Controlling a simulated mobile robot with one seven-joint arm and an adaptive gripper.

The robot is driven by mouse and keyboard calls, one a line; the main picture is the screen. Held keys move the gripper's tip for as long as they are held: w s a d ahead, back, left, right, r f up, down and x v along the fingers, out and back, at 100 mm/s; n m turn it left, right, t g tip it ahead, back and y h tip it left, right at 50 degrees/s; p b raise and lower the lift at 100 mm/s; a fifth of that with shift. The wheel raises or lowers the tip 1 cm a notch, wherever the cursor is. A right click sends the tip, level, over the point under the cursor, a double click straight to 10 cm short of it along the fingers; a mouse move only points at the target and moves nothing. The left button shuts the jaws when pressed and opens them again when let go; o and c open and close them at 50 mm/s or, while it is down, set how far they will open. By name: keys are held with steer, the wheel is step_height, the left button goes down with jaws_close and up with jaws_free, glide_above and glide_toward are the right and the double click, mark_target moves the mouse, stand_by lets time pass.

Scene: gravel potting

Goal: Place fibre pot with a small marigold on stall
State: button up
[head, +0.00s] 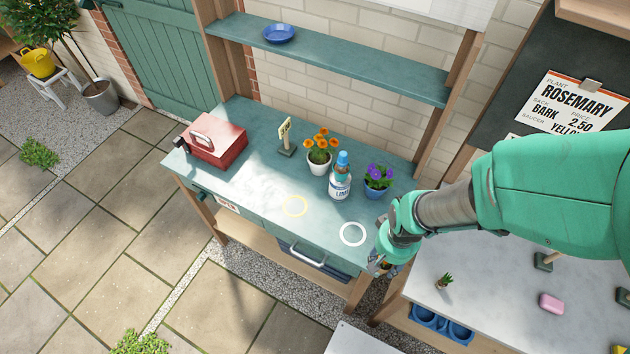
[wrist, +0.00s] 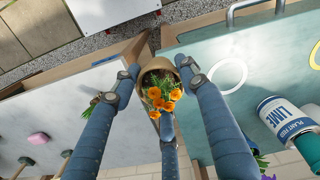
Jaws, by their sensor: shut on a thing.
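The brown fibre pot (wrist: 147,68) with orange marigold flowers (wrist: 163,96) is between the fingers of my gripper (wrist: 160,80), which is shut on it. The wrist view looks down on dark soil inside the pot. In the head view my gripper (head: 384,264) is at the right front corner of the green stall table (head: 262,222), and the pot is mostly hidden there. The stall top carries a yellow ring (head: 295,206) and a white ring (head: 353,234). The white ring also shows right of the pot in the wrist view (wrist: 229,76).
On the stall stand a red toolbox (head: 217,141), potted orange flowers (head: 319,158), a lime bottle (head: 340,184) and purple flowers in a blue pot (head: 378,181). A white-topped table (head: 495,300) is at right, across a gap. The stall's front middle is clear.

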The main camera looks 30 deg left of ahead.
steer(key=shift+s+a+r, duration=0.1)
steer(key=shift+s+a, duration=0.15)
steer(key=shift+s, duration=0.2)
steer(key=shift+s+a+r, duration=0.1)
steer(key=shift+s+a, duration=0.15)
steer(key=shift+s, duration=0.2)
glide_above(366, 228)
steer(key=shift+f, duration=0.8)
steer(key=shift+f+b, duration=0.35)
steer(key=shift+f, duration=1.4)
steer(key=shift+f, duration=0.15)
